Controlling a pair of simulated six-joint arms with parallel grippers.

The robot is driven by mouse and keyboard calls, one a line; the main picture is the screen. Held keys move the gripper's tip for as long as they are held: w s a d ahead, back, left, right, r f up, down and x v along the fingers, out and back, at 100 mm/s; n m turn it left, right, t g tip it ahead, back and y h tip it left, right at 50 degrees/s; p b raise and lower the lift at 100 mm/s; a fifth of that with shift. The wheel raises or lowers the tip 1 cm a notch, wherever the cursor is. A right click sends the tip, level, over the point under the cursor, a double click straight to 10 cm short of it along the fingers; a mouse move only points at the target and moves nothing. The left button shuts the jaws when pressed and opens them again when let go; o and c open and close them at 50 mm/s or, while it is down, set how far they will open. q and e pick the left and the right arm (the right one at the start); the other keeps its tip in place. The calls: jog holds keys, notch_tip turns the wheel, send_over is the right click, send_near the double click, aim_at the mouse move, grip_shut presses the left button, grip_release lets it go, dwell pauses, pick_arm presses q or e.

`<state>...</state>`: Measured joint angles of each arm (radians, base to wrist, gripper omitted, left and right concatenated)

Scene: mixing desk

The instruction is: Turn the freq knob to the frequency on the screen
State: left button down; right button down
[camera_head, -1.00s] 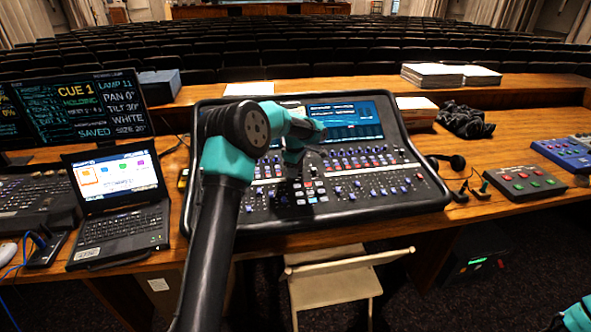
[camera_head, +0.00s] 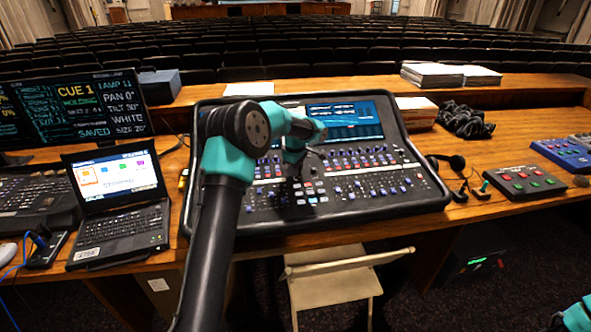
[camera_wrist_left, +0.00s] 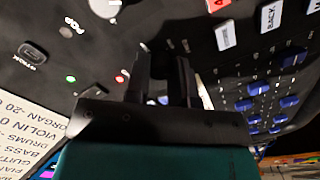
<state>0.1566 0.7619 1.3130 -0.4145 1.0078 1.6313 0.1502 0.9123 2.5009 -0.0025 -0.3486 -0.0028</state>
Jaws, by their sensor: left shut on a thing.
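The mixing desk (camera_head: 420,195) stands on the table in the head view, with a lit blue screen (camera_head: 345,121) whose text is too small to read. My left gripper (camera_head: 292,170) reaches down onto the left middle of its control panel. In the left wrist view, my left gripper's dark fingers (camera_wrist_left: 163,72) are at the panel, closed on a small control, which I take as the freq knob. The fingers hide the knob, so its pointer and label cannot be read. My right gripper is out of view.
A pale knob (camera_wrist_left: 104,7), a green light (camera_wrist_left: 71,78) and blue fader caps (camera_wrist_left: 289,101) lie around the fingers. A laptop (camera_head: 118,205) stands left of the desk, a button box (camera_head: 524,182) to the right. A folding chair (camera_head: 333,283) is in front.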

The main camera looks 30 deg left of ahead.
pick_arm(q)
jog(key=m, duration=0.7)
jog(key=shift+m+y, duration=0.3)
jog(key=m, duration=0.4)
jog(key=shift+m, duration=0.3)
jog(key=m, duration=0.3)
jog(key=shift+m+y, duration=0.3)
jog(key=m, duration=0.6)
jog(key=shift+d, duration=0.15)
jog(key=m, duration=0.6)
jog(key=shift+m+t, duration=0.3)
jog(key=shift+m, duration=0.1)
jog(key=c, duration=1)
grip_release()
